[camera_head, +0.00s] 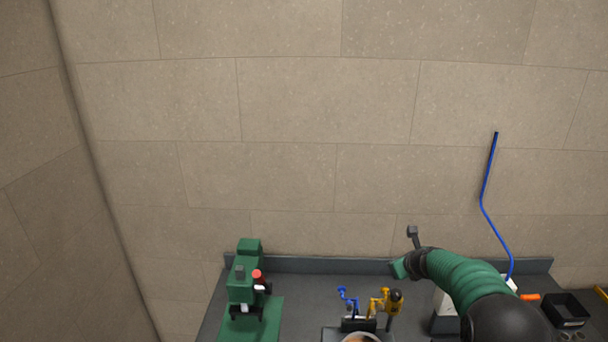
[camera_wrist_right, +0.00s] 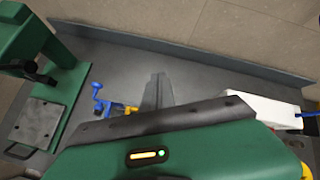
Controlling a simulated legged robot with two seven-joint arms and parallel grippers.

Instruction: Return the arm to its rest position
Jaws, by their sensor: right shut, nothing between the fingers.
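My right arm (camera_head: 460,272) is green and ribbed and reaches in from the lower right over the bench (camera_head: 300,285). Its dark and green wrist end is near the back edge of the bench. In the right wrist view my right gripper (camera_wrist_right: 157,80) is shut, with its grey fingers together and nothing between them. The fingers appear over the bench, beside the blue clamp-like part (camera_wrist_right: 101,100) and a yellow part (camera_wrist_right: 130,109). My left gripper is in neither view.
A green press (camera_head: 243,285) with a red knob (camera_head: 257,274) stands at the bench's left. A blue part (camera_head: 347,299) and a yellow part (camera_head: 379,303) stand mid-bench. A white unit (camera_head: 444,304), partly hidden by my arm, a blue hose (camera_head: 485,200) and a black bin (camera_head: 567,309) are right.

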